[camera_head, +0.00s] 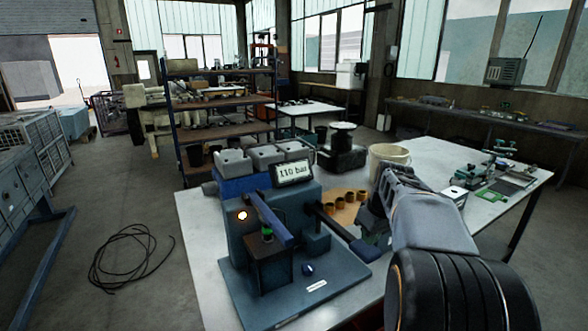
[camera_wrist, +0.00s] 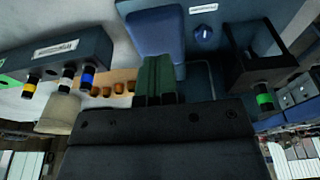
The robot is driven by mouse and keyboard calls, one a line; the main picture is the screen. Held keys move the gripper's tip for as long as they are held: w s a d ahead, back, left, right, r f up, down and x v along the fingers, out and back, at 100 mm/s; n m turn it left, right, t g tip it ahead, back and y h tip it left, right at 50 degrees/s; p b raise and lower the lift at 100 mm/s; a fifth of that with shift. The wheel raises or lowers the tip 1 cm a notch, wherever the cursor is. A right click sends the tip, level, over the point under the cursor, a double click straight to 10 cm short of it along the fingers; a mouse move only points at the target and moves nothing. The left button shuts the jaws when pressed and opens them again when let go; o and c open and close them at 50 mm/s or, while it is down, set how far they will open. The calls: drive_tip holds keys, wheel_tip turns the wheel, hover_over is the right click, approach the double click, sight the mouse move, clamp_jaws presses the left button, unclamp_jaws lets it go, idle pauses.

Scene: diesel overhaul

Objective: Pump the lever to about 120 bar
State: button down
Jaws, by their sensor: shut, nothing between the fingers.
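The blue-grey test pump (camera_head: 265,215) stands on a base plate at the near side of the bench. Its display (camera_head: 292,172) reads 110 bar. The lever (camera_head: 330,224) is a dark bar slanting down from the pump's right side to a blue grip (camera_head: 366,251). In the wrist view a broad blue piece, apparently this grip (camera_wrist: 156,28), lies just beyond my fingertips. My gripper (camera_wrist: 159,62) has its green fingers shut together and empty, close to the grip; whether they touch it cannot be told. In the head view my gripper (camera_head: 372,232) is at the lever, partly hidden by my wrist.
A green-banded injector (camera_head: 267,232) sits in the pump's holder. A rack (camera_wrist: 62,58) holds banded injectors in the wrist view. Brass-coloured cups (camera_head: 342,201) and a beige bucket (camera_head: 388,157) stand behind the lever. The bench (camera_head: 205,235) is bare at its left edge.

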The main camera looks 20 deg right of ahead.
drive_tip(key=shift+r+p, duration=1.7)
drive_tip(key=shift+r, duration=0.35)
